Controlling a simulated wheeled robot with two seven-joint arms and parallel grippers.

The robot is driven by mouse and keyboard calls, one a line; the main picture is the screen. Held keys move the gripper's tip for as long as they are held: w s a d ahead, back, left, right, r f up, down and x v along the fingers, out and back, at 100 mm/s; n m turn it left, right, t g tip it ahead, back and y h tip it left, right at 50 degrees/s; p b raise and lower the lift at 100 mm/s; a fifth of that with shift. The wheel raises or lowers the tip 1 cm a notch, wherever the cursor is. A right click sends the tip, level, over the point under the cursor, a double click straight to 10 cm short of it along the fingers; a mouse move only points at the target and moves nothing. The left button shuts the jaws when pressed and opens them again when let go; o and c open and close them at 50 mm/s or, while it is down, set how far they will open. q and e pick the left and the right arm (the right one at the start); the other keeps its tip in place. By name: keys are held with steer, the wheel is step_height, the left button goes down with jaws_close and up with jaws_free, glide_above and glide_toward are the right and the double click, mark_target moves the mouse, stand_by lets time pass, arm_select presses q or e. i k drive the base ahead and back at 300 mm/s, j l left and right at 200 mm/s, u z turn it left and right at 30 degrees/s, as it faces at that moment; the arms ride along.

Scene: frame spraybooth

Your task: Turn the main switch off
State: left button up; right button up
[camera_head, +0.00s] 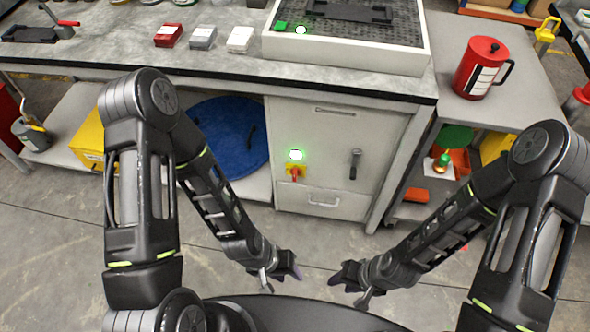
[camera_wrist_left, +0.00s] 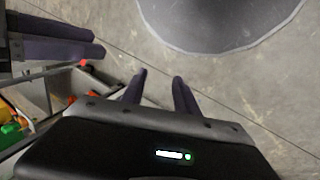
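The main switch (camera_head: 295,174) is a red handle on a yellow plate, low on the left of the grey cabinet front in the head view. The red handle looks roughly upright. A green lamp (camera_head: 296,155) glows just above it. My left gripper (camera_head: 289,270) is in front of the cabinet, well clear of the switch. Its fingers are apart and empty in the left wrist view (camera_wrist_left: 160,76). My right gripper (camera_head: 346,280) faces it from the right, with empty fingers apart. The switch is not visible in the left wrist view.
The cabinet (camera_head: 345,130) has a dark vertical handle (camera_head: 354,164) right of the switch and a drawer (camera_head: 322,199) below. A blue disc (camera_head: 228,140) stands on the shelf at left. A side table (camera_head: 510,90) holds a red canister (camera_head: 480,68). The floor before the cabinet is clear.

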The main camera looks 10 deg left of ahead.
mark_target(295, 171)
steer(key=i+l, duration=0.1)
steer(key=l, duration=0.25)
steer(key=i+l, duration=0.1)
steer(key=l, duration=0.25)
steer(key=i+l, duration=0.1)
steer(key=l, duration=0.25)
steer(key=i+l, duration=0.1)
steer(key=l, duration=0.3)
